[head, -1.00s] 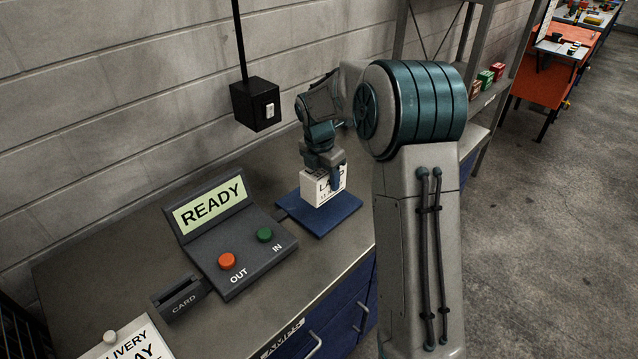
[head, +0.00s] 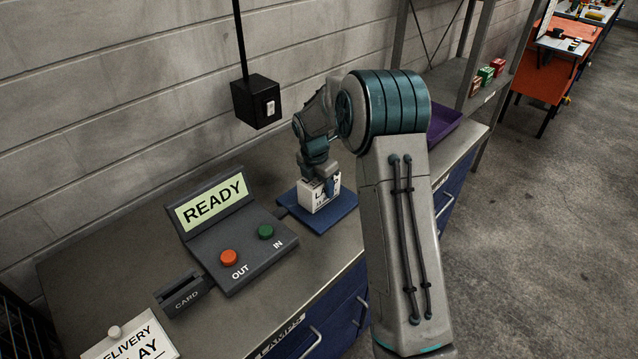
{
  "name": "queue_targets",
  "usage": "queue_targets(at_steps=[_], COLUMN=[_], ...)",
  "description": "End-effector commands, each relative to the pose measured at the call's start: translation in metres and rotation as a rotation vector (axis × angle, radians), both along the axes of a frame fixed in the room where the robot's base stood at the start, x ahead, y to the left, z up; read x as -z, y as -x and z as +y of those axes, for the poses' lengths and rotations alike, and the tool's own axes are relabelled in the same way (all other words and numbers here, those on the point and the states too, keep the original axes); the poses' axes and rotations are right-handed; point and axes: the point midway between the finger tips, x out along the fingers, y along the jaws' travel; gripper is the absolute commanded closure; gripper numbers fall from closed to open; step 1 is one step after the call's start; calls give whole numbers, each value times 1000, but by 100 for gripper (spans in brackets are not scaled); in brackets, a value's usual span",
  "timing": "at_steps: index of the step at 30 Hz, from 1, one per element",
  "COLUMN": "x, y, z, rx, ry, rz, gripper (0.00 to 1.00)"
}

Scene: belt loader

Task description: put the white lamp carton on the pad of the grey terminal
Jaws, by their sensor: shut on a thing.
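The white lamp carton (head: 317,199) is upright over the blue pad (head: 342,215) beside the grey terminal (head: 230,240). It appears to rest on the pad; the exact contact at its base is hard to tell. My gripper (head: 328,186) is shut on the carton from above, and its fingers hide part of the printed label. The terminal's screen (head: 211,202) reads READY. An orange button (head: 229,257) is marked OUT and a green button (head: 265,231) is marked IN.
A card slot (head: 181,292) and a delivery sign (head: 130,340) stand at the counter's near left. A black switch box (head: 257,101) hangs above the counter. A purple tray (head: 444,122) lies behind my arm. Shelving with small boxes (head: 486,77) stands beyond.

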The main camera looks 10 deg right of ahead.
Motion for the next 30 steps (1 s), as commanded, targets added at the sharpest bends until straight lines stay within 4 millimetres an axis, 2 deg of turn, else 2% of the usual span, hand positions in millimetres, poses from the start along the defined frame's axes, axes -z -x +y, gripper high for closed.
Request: queue_targets(at_steps=[1, 3, 14, 17, 24, 30], x=[1, 1, -6, -19, -70, -105], y=[0, 0, 0, 1, 5, 8], z=[0, 0, 1, 3, 9, 13], rx=[0, 0, -1, -1, -2, 0], ry=[0, 0, 0, -1, 0, 0], rz=[0, 0, -2, -3, -4, -2], gripper=[37, 24, 24, 24, 24, 24])
